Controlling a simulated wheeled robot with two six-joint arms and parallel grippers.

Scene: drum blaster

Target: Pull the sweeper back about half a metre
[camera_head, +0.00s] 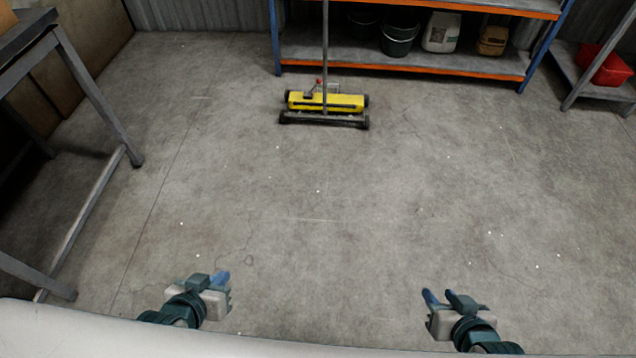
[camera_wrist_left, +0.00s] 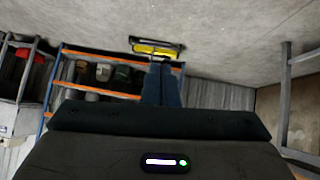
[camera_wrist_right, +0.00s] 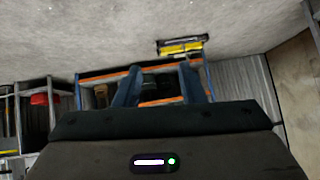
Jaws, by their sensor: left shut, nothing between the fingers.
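The sweeper (camera_head: 326,103) has a yellow body with dark ends and a thin upright grey handle (camera_head: 325,45) that runs out of the top of the head view. It stands on the floor in front of the shelf rack. It also shows small in the left wrist view (camera_wrist_left: 156,48) and the right wrist view (camera_wrist_right: 181,47). My left gripper (camera_head: 221,282) is shut and empty at the lower left, well short of the sweeper. My right gripper (camera_head: 440,298) is open and empty at the lower right, also far from it.
A blue and orange shelf rack (camera_head: 400,66) with buckets (camera_head: 399,40) and bags stands behind the sweeper. A grey metal table (camera_head: 95,95) is at the left. A red bin (camera_head: 604,66) sits on a low shelf at the right. The floor between is clear except for tiny white specks.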

